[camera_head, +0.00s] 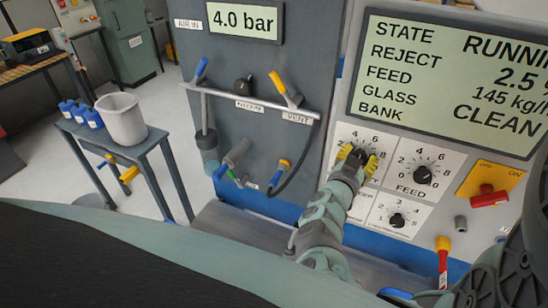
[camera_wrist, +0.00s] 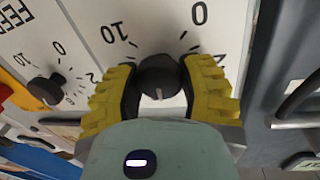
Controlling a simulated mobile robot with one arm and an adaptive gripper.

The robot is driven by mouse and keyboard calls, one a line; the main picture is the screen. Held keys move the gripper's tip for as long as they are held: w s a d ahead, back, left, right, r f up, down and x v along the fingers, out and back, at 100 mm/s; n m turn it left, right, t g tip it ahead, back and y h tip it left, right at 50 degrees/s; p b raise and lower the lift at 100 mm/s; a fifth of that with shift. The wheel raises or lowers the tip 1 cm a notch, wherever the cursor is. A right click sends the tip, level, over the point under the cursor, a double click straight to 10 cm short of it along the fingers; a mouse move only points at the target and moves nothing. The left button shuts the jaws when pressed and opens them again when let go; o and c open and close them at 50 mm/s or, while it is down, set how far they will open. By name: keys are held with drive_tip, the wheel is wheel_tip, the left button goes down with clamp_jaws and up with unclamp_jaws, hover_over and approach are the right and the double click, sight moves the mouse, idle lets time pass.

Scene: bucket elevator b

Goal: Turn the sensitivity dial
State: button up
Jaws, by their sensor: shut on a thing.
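My gripper (camera_head: 357,160) is at the upper left dial of the white control panel, with its yellow fingers shut around the knob. In the wrist view, the black round knob (camera_wrist: 160,75) sits between the two yellow fingers (camera_wrist: 165,90), one on each side. A white pointer mark shows on the knob's lower part, and a printed scale with 0 and 10 lies around it. The dial's name is hidden behind my gripper, so I cannot read it. In the head view the fingers cover most of this knob.
The FEED dial (camera_head: 422,175) is close on the right, and a smaller dial (camera_head: 397,219) is below. A red switch handle (camera_head: 488,196) on a yellow plate is further right. The display (camera_head: 450,80) is above. Pipes and a hose (camera_head: 298,165) are on the left.

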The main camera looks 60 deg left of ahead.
drive_tip(key=shift+f, duration=0.1)
drive_tip(key=m+b, duration=0.2)
drive_tip(key=shift+f+m+b, duration=0.15)
drive_tip(key=shift+m+b, duration=0.15)
drive_tip(key=shift+b, duration=0.05)
drive_tip(key=shift+m+g+b, duration=0.7)
drive_tip(key=shift+m+b, duration=1)
drive_tip(key=shift+m, duration=0.6)
drive_tip(key=shift+r, duration=0.2)
drive_tip(key=o, duration=1.2)
drive_tip(key=v, duration=1.2)
